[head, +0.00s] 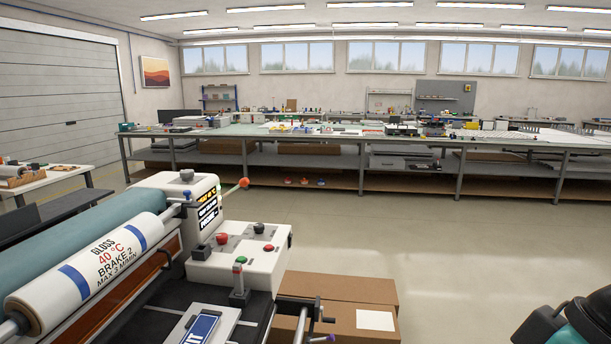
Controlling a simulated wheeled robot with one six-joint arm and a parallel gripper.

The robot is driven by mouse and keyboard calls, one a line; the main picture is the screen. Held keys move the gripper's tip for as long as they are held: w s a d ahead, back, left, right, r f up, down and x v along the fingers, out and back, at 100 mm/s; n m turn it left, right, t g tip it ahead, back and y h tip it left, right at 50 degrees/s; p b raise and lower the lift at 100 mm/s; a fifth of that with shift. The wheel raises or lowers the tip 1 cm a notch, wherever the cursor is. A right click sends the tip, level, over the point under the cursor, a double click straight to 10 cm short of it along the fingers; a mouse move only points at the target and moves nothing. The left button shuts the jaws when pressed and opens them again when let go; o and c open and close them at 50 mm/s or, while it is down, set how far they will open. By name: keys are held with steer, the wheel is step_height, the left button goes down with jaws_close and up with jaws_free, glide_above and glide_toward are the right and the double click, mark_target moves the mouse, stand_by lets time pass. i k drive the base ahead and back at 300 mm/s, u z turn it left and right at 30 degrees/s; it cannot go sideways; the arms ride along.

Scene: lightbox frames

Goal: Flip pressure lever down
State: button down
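A roll laminator (205,220) fills the lower left of the head view. A thin lever with an orange ball knob (243,183) sticks out to the right from its upright end housing, tilted slightly up. It looks like the pressure lever, but I see no readable label on it. A white control box (240,252) below it carries red and black knobs and a green button. A dark rounded part with a teal band at the lower right looks like my own arm. My gripper's fingers are not in view, and nothing touches the lever.
A printed film roll (90,262) lies across the laminator beside a teal roller (70,240). Cardboard boxes (350,312) stand on the floor right of the machine. A long workbench (350,140) runs across the back. The floor at right is open.

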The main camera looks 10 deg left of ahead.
mark_target(244, 181)
steer(key=z, duration=0.5)
steer(key=i, duration=1.5)
steer(key=u, duration=0.35)
steer(key=i, duration=0.85)
steer(key=u, duration=1.4)
steer(key=i, duration=0.65)
steer(key=u, duration=0.6)
